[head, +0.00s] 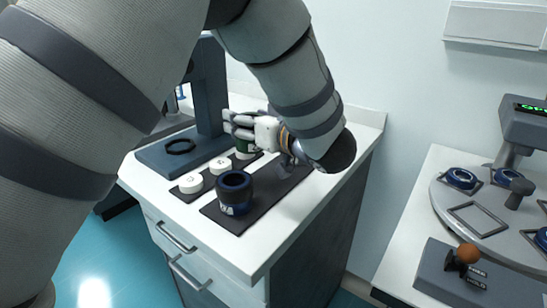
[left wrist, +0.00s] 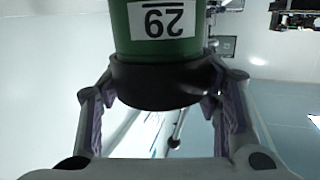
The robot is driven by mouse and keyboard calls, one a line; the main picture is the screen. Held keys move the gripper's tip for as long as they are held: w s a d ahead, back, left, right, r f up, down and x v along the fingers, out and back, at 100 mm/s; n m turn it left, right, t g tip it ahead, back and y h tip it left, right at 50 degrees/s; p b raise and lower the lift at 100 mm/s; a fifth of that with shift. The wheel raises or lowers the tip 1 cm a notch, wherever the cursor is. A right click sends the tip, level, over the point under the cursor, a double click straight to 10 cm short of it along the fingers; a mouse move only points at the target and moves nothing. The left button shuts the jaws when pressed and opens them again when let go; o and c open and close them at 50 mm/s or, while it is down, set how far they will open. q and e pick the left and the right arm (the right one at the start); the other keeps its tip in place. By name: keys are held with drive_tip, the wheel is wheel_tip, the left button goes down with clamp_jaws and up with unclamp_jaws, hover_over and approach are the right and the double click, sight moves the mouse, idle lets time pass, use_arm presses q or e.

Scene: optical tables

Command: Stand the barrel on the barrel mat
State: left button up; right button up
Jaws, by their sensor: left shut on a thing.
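My left gripper (head: 240,126) is shut on a green barrel (left wrist: 165,30) with a black rim and a white label reading 29, upside down in the left wrist view. In the head view only a little of the green barrel (head: 243,146) shows below the fingers, over the far end of the strip of white discs. A dark mat (head: 272,190) lies on the white table, with a dark blue barrel (head: 234,190) upright on its near left part. My forearm and wrist hide the mat's far right end. My right gripper is not in view.
White discs (head: 190,183) sit on a narrow dark strip beside the mat. A grey stand (head: 207,95) with a column and a black ring (head: 180,146) on its base is behind. Another table with a round plate (head: 447,195) is at the right.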

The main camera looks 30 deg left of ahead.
use_arm(q)
drive_tip(key=d+f, duration=0.1)
drive_tip(key=w+d+f, duration=0.1)
drive_tip(key=f, duration=0.1)
drive_tip(key=w+d+f+b, duration=0.1)
drive_tip(key=f, duration=0.1)
drive_tip(key=shift+w+f, duration=0.1)
drive_tip(key=shift+w, duration=0.15)
wheel_tip(320, 180, down, 4)
drive_tip(key=shift+w+d+r, duration=0.15)
drive_tip(key=shift+r, duration=0.2)
drive_tip(key=shift+c, duration=1.4)
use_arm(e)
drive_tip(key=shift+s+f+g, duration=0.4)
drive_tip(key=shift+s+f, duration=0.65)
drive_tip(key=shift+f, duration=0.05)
use_arm(q)
drive_tip(key=o, duration=1.7)
drive_tip(key=v, duration=1.2)
drive_tip(key=shift+d, duration=0.1)
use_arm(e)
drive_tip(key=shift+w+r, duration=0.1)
